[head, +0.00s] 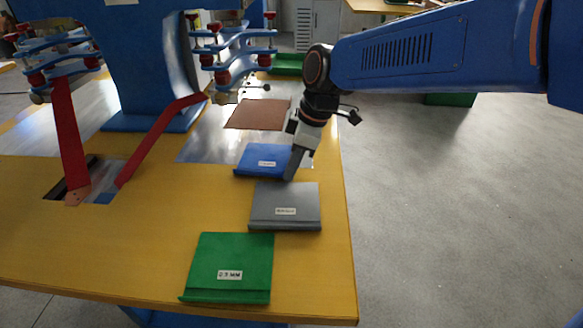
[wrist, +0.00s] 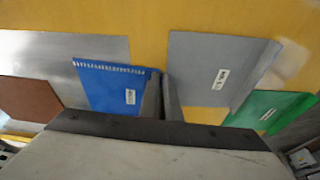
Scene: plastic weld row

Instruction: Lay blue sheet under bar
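The blue sheet (head: 262,158), with a white label, lies on the yellow table at its right side, partly over a shiny metal plate. It also shows in the wrist view (wrist: 115,88), left of my fingers. My gripper (head: 291,170) points down at the blue sheet's right edge, beside the grey sheet. In the wrist view my two fingers (wrist: 161,98) stand close together, and the left one overlaps the blue sheet's edge. I cannot tell whether the edge is between them. A blue machine (head: 150,60) with red arms (head: 66,130) stands at the left; no separate bar is clear.
The grey sheet (head: 286,203) and green sheet (head: 233,258) lie nearer, and a brown sheet (head: 258,113) lies farther back. A dark slot (head: 62,191) opens below the red arms. The table (head: 130,240) is clear at front left.

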